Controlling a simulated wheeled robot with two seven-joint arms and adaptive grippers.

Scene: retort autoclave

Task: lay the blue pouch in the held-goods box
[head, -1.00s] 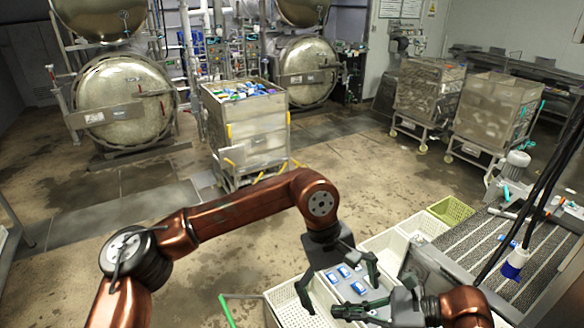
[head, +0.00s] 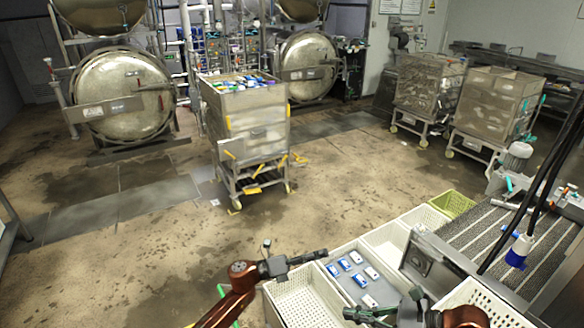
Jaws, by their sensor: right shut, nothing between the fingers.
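Three blue pouches (head: 345,264) lie flat, apart from one another, on a pale grey tray (head: 388,284). White pouches (head: 371,273) lie beside them. My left gripper (head: 322,256) is above the left edge of the tray, clear of the pouches; its fingers are seen edge-on and I cannot tell if they are open. My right gripper (head: 350,314) is shut and empty near the front of the tray, by the frontmost white pouch. I cannot tell which of the boxes is the held-goods box.
A white perforated box (head: 283,307) stands left of the tray, another (head: 372,241) behind it, and one (head: 490,295) at the front right. A green crate (head: 453,203) is farther back. A conveyor (head: 485,232) is at right. A tall loaded cart (head: 255,135) stands on open floor.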

